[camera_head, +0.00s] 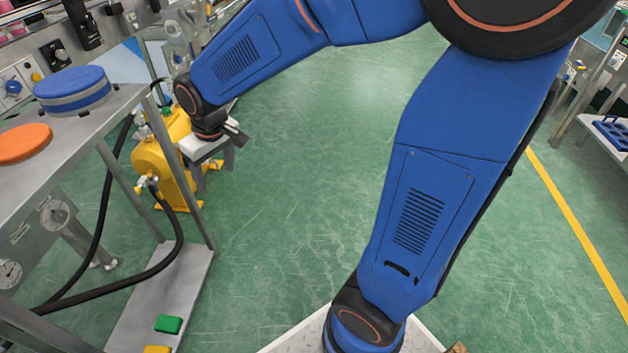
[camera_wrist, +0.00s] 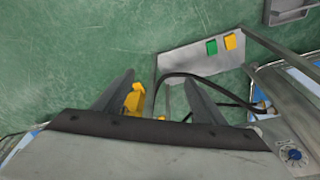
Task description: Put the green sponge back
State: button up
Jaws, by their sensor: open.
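The green sponge (camera_head: 168,324) is a small green block lying on the low grey shelf (camera_head: 150,292) at the lower left. In the wrist view the sponge (camera_wrist: 211,47) lies beyond my fingers, to the upper right, beside a yellow block (camera_wrist: 230,42). My gripper (camera_head: 213,176) is open and points down beside the yellow machine, apart from the sponge. In the wrist view my two fingers (camera_wrist: 157,84) are spread with nothing held between them. The yellow block (camera_head: 157,349) is cut off by the bottom edge of the head view.
A yellow machine (camera_head: 160,168) stands close to my gripper. Black hoses (camera_head: 100,215) run around the bench legs and over the low shelf. The bench above carries a blue round item (camera_head: 73,90) and an orange disc (camera_head: 24,143). The green floor (camera_head: 300,190) is clear.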

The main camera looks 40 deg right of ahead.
jog(key=s+d+r+m+t, duration=0.1)
jog(key=s+d+r+m, duration=0.1)
jog(key=s+d, duration=0.5)
jog(key=s+d+r+m+t, duration=0.1)
jog(key=s+d+r, duration=0.4)
jog(key=s, duration=1)
jog(key=d, duration=0.2)
jog(key=shift+s+d+m+h, duration=0.35)
jog(key=shift+m+h, duration=0.05)
